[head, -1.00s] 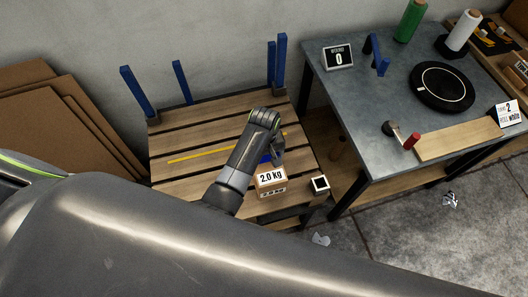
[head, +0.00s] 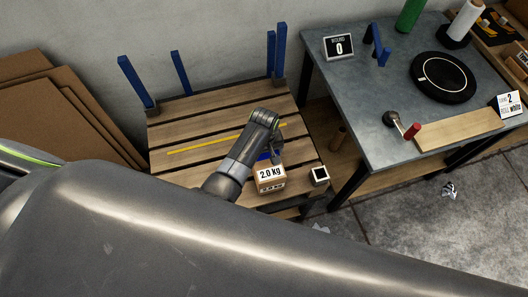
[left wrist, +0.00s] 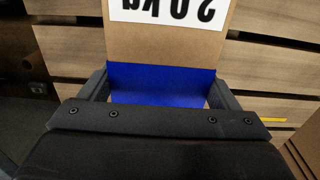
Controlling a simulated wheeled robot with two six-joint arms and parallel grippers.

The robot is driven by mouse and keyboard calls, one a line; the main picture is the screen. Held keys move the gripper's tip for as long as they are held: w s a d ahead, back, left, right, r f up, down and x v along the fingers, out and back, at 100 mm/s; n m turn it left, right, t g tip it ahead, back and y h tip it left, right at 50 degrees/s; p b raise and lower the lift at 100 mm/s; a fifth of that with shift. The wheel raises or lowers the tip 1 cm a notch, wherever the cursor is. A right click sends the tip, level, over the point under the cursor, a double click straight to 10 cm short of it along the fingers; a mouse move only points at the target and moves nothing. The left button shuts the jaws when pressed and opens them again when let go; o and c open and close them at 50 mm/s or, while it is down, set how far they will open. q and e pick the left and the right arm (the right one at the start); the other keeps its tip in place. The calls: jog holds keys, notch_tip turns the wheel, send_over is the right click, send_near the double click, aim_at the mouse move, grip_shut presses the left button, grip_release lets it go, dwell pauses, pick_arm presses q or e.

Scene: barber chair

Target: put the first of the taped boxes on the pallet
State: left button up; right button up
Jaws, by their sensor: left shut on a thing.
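A brown cardboard box (head: 270,178) with a "2.0 kg" label and a blue band is at the front right part of the slatted wooden pallet (head: 185,133). The box also shows in the left wrist view (left wrist: 165,45), label upside down, with the blue band between the fingers. My left gripper (head: 275,156) is shut on the box from above and behind. The box is over the slats; whether its underside touches them I cannot tell. A yellow line (head: 205,145) crosses the pallet. My right gripper is not in view.
Blue posts (head: 136,80) stand at the pallet's back and left edges. A small black-and-white block (head: 320,175) is close right of the box. A grey table (head: 365,105) with a black disc (head: 443,77) stands to the right. Cardboard sheets (head: 50,105) lean at left. The pallet's left half is clear.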

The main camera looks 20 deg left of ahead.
pick_arm(q)
jog(key=o, duration=1.9)
jog(key=shift+s, duration=0.1)
jog(key=shift+r, duration=0.6)
notch_tip(320, 180, up, 11)
jog(key=shift+p, duration=0.45)
jog(key=shift+d, duration=0.1)
